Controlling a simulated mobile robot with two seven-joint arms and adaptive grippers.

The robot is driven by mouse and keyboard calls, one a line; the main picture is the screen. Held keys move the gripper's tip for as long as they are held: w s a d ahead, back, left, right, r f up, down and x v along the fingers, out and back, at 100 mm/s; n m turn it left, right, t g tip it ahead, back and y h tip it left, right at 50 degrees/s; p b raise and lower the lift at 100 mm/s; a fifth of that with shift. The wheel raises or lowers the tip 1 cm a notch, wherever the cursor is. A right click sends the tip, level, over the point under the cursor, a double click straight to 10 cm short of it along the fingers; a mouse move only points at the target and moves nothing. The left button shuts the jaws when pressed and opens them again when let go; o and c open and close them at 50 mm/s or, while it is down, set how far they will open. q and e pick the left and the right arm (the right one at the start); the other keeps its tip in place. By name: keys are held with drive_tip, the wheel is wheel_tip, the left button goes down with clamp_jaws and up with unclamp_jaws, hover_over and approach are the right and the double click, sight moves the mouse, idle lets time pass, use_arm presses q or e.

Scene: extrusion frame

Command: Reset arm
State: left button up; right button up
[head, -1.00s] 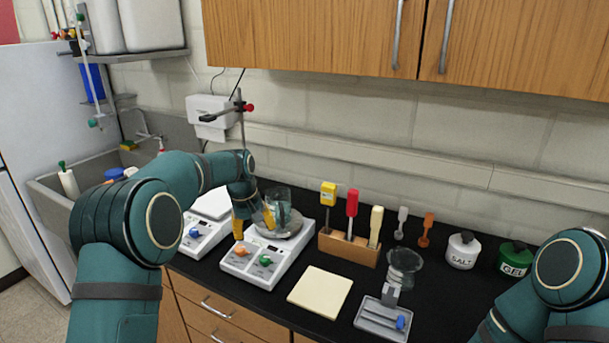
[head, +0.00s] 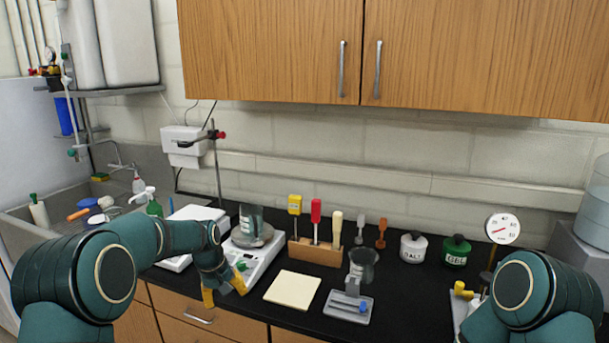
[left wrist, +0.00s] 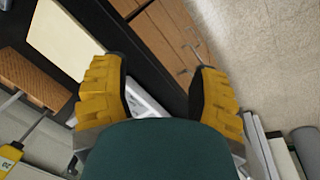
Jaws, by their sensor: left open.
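My left gripper (head: 224,290) has yellow fingers and is open and empty. In the head view it hangs at the counter's front edge, in front of the white hot plate (head: 252,258). The left wrist view shows its two fingers (left wrist: 157,95) spread wide apart, with the counter edge and wooden drawers below them. A glass beaker (head: 251,219) stands on the hot plate's round top, apart from the gripper. My right arm (head: 540,292) shows at the lower right of the head view, but its gripper is out of sight.
A cream pad (head: 293,289) lies right of my left gripper. Behind it stands a wooden block (head: 315,251) holding several handled tools. A second beaker (head: 363,264), a small grey tray (head: 348,307), a salt jar (head: 413,247) and a green jar (head: 456,250) are further right. A sink (head: 20,230) is at left.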

use_arm(q)
drive_tip(key=s+d+f+m+h+b, duration=0.1)
drive_tip(key=s+d+f, duration=0.2)
drive_tip(key=s+f, duration=0.5)
drive_tip(key=s+d+f+m+b, duration=0.1)
drive_tip(key=s+d+f, duration=0.3)
drive_tip(key=f, duration=0.7)
drive_tip(key=s+d+f+b, duration=0.1)
drive_tip(key=s+f, duration=0.2)
drive_tip(key=s, duration=0.6)
drive_tip(key=s+d+f+h+b, duration=0.1)
drive_tip(key=s+f, duration=0.3)
drive_tip(key=s, duration=0.5)
drive_tip(key=shift+s+d+m, duration=0.2)
drive_tip(key=shift+d+m, duration=0.2)
use_arm(e)
wheel_tip(320, 180, down, 5)
drive_tip(key=shift+a+r, duration=0.1)
drive_tip(key=shift+a, duration=0.05)
